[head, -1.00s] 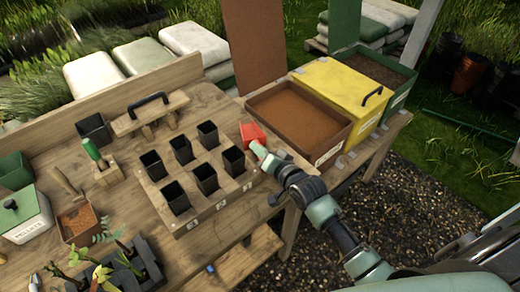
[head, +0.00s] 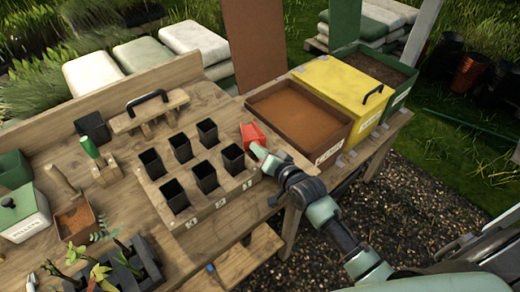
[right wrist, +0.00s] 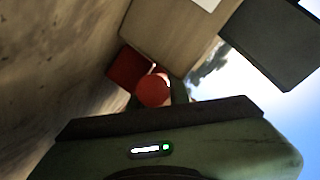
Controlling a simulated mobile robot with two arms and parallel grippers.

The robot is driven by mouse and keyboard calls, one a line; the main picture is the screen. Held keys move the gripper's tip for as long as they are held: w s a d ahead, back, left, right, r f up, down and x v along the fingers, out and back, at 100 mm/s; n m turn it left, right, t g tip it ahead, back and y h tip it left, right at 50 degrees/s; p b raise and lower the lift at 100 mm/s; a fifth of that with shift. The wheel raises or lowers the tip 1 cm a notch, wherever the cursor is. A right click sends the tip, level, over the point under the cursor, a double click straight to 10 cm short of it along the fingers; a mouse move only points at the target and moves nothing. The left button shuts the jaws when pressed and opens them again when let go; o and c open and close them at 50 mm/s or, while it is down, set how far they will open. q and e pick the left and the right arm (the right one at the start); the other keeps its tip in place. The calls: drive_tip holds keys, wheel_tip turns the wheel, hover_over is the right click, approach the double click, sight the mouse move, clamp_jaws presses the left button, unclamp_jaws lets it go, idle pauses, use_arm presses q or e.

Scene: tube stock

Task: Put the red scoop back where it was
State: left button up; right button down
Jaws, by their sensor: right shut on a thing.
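The red scoop (head: 251,133) is at the right end of the pot block, beside the brown open bin. My right gripper (head: 259,150) is shut on it, and the fingers are mostly hidden by the wrist in the head view. In the right wrist view the scoop (right wrist: 129,68) shows as a red box shape, with a round red end (right wrist: 153,90) toward the camera. Whether the scoop touches the bench cannot be told. My left gripper is not in view.
A wooden block holds several black pots (head: 204,172) just left of the scoop. The brown bin of soil (head: 345,133), a yellow lidded bin (head: 340,82) and a green bin (head: 410,80) stand to the right. A green-handled tool (head: 90,147) stands in a wooden holder at left.

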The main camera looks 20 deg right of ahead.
drive_tip(key=c, duration=1.2)
unclamp_jaws()
drive_tip(key=shift+c, duration=0.2)
drive_tip(key=shift+s+f, duration=0.1)
drive_tip(key=shift+s, duration=0.2)
drive_tip(key=b+v, duration=0.1)
drive_tip(key=v, duration=0.6)
drive_tip(key=shift+s, duration=0.1)
drive_tip(key=shift+s+d, duration=0.1)
